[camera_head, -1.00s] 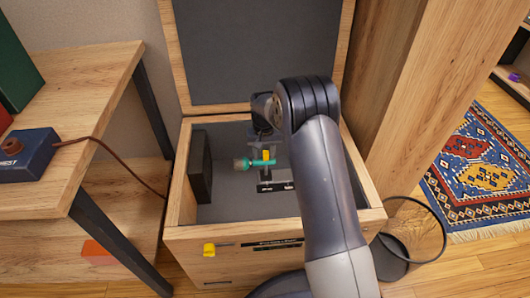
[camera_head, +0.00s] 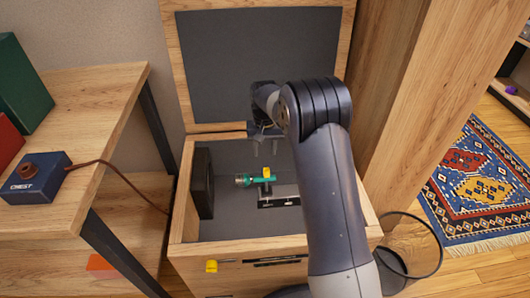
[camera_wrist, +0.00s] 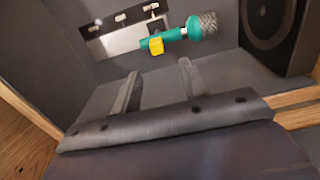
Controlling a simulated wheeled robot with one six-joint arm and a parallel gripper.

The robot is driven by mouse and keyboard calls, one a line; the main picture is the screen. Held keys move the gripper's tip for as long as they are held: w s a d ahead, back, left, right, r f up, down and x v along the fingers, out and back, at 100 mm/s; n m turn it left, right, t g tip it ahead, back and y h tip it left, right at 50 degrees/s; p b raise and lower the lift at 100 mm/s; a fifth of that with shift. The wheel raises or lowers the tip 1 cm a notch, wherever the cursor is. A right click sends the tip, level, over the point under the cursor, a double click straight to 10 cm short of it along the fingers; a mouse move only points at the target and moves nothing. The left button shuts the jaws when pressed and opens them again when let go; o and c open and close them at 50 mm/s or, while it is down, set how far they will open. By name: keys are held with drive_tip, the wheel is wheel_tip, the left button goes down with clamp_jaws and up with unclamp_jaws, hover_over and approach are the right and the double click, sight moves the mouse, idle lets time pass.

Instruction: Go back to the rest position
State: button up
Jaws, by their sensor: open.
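My gripper (camera_head: 264,146) is open and empty. It is above the inside of an open wooden chest (camera_head: 240,246), near its back side and under the raised lid. A teal microphone (camera_head: 257,180) with a yellow clip and a grey mesh head lies inside the chest. It also shows in the wrist view (camera_wrist: 165,40), beyond the two fingers (camera_wrist: 158,88) and apart from them. My arm covers the right part of the chest.
The chest lid (camera_head: 262,60) stands open at the back. A wooden desk (camera_head: 95,85) with a blue box marked CHEST (camera_head: 38,180) is on the left. A wooden post (camera_head: 420,90) rises on the right. A wire bin (camera_head: 408,250) stands at the chest's front right.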

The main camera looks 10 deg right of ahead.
sight(266, 169)
idle(0.3)
drive_tip(key=f+b, duration=0.4)
drive_tip(key=f, duration=0.7)
drive_tip(key=shift+d+f, duration=0.1)
drive_tip(key=shift+d, duration=0.1)
drive_tip(key=shift+d+r, duration=0.25)
drive_tip(key=shift+d, duration=0.35)
